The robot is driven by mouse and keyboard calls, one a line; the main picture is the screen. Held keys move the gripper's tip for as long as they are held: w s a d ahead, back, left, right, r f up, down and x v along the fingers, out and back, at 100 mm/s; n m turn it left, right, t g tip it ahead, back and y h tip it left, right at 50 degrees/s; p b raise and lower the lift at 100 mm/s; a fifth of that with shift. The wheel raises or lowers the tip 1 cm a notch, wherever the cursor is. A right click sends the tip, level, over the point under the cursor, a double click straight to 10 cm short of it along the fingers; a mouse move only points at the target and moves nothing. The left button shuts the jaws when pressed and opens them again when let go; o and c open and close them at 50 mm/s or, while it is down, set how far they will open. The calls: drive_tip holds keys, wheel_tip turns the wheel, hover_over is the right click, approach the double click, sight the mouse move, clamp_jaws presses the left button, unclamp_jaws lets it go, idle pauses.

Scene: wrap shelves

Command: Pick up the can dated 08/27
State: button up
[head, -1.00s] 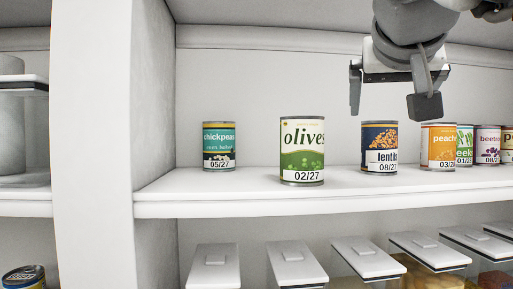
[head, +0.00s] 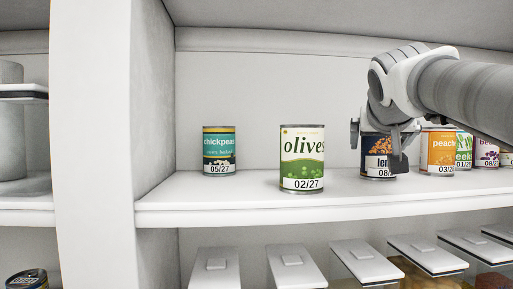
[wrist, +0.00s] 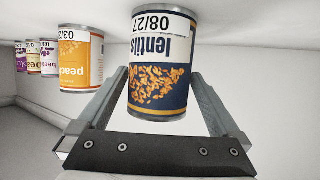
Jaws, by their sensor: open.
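The can dated 08/27 is a navy lentils can (head: 378,150) standing upright on the shelf, right of the olives can. My gripper (head: 378,150) is at this can in the head view and hides part of its label and date. In the wrist view the lentils can (wrist: 160,62) appears upside down, with 08/27 readable. The open gripper (wrist: 162,85) has one finger on either side of the can's printed end. I cannot tell whether either finger touches it.
An olives can (head: 302,158) dated 02/27 and a chickpeas can (head: 219,151) stand to the left. A peaches can (head: 440,153) stands close on the right, with several more cans beyond. Lidded containers (head: 291,265) sit below the shelf (head: 240,205).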

sight(377, 146)
drive_tip(key=x, duration=0.3)
drive_tip(key=shift+w+d+f+p, duration=0.1)
drive_tip(key=shift+w+d+p, duration=0.05)
drive_tip(key=shift+w+p, duration=0.15)
drive_tip(key=shift+s, duration=0.1)
drive_tip(key=shift+c, duration=0.2)
drive_tip(key=c, duration=1.4)
drive_tip(key=shift+c, duration=0.3)
